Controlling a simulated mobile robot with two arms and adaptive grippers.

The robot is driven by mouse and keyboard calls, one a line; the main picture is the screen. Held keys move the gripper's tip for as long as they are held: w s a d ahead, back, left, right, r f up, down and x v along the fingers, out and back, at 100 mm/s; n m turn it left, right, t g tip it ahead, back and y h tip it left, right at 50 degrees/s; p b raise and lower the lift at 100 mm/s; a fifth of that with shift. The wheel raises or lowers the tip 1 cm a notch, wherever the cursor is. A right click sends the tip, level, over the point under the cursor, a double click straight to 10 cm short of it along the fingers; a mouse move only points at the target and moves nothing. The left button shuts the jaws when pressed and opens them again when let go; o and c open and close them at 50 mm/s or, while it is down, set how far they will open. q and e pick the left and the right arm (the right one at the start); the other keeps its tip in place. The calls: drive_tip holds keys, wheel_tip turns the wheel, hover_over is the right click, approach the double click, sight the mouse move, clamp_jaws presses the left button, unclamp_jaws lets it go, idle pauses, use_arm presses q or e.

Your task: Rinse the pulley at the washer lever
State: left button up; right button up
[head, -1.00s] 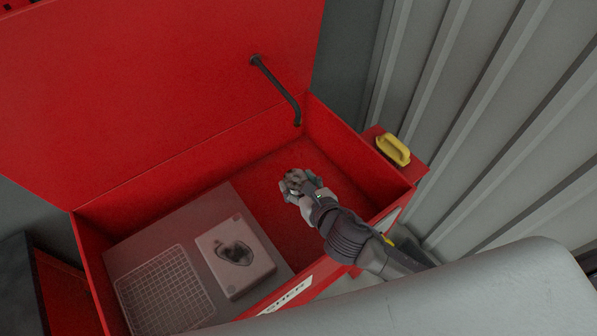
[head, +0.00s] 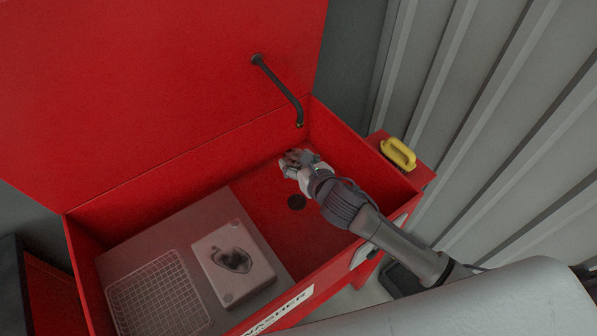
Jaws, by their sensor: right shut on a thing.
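The red parts washer (head: 345,130) stands with its lid up and its tub open. My right gripper (head: 297,160) reaches into the tub from the right, near the back wall below the black bent tube (head: 277,88). It is shut on a small brownish-grey part (head: 292,155), which seems to be the pulley; the fingers hide much of it. A yellow handle (head: 398,153) sits on a red ledge outside the tub's right end; I cannot tell whether it is the washer lever. My left gripper is not in view.
A grey shelf fills the tub's left part, with a wire grid (head: 160,295) and a pale block with a dark stained hollow (head: 233,262). A ribbed grey wall (head: 500,130) stands at the right.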

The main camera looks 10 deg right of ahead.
sight(300, 150)
drive_tip(key=shift+w+d+f+b, duration=0.1)
drive_tip(key=shift+w+b, duration=0.2)
drive_tip(key=shift+w, duration=0.65)
drive_tip(key=shift+w+d+f, duration=0.15)
drive_tip(key=shift+w+f, duration=0.05)
drive_tip(key=shift+w, duration=0.7)
drive_tip(key=shift+w+d+f, duration=0.15)
drive_tip(key=shift+w, duration=0.7)
drive_tip(key=shift+d, duration=0.15)
drive_tip(key=shift+s+d+p, duration=0.1)
drive_tip(key=shift+d+p, duration=0.35)
drive_tip(key=shift+a, duration=0.15)
drive_tip(key=shift+a, duration=0.5)
drive_tip(key=shift+d+p, duration=0.2)
drive_tip(key=shift+p, duration=0.1)
drive_tip(key=shift+d, duration=0.45)
drive_tip(key=shift+s+p, duration=0.1)
drive_tip(key=shift+p, duration=0.2)
